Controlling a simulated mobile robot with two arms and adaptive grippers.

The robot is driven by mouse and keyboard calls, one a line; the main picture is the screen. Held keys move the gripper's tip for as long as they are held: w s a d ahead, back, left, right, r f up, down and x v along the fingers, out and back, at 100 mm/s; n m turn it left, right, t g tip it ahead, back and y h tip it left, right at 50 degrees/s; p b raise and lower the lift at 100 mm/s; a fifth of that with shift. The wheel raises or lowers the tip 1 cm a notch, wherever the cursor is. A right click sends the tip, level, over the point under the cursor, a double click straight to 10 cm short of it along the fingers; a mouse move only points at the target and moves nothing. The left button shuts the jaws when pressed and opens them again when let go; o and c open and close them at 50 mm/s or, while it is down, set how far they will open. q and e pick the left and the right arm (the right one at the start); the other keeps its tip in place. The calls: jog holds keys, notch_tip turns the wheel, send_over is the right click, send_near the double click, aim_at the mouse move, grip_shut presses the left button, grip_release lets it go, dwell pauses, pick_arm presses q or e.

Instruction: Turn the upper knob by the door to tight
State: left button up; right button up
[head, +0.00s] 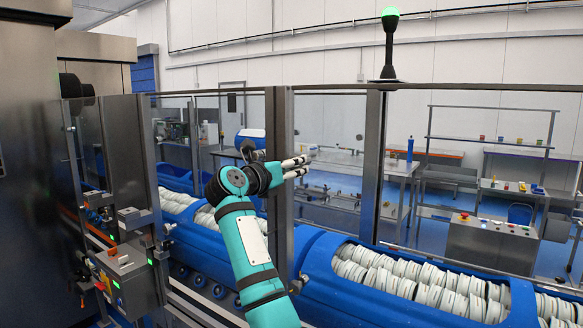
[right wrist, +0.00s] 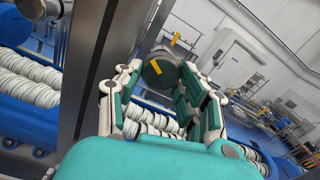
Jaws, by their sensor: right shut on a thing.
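The knob (right wrist: 160,73) is a dark round knob with a yellow bar, seen in the right wrist view between my fingertips. Its yellow bar slants down to the right. A second yellow mark (right wrist: 175,38) shows just above and to the right of it. My right gripper (right wrist: 158,80) is shut on the knob, with a finger on each side. In the head view my right gripper (head: 304,166) reaches past a grey post, white fingertips pointing right; the knob is hard to make out there. My left gripper is not in view.
Grey posts (head: 279,215) and glass panels stand along the blue carrier line (head: 318,262), which holds rows of white tubs. A grey control box (head: 128,278) stands at the lower left. A beacon (head: 390,45) glows green. Tables and shelves lie beyond the glass.

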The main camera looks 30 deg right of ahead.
jog(key=shift+w+a+m+b, duration=0.1)
jog(key=shift+m+b, duration=1.7)
jog(key=shift+m, duration=1.05)
jog(key=shift+w+m+b, duration=0.1)
jog(key=shift+m+b, duration=1.7)
jog(key=shift+m, duration=1.05)
jog(key=o, duration=1.1)
jog(key=shift+o, duration=0.2)
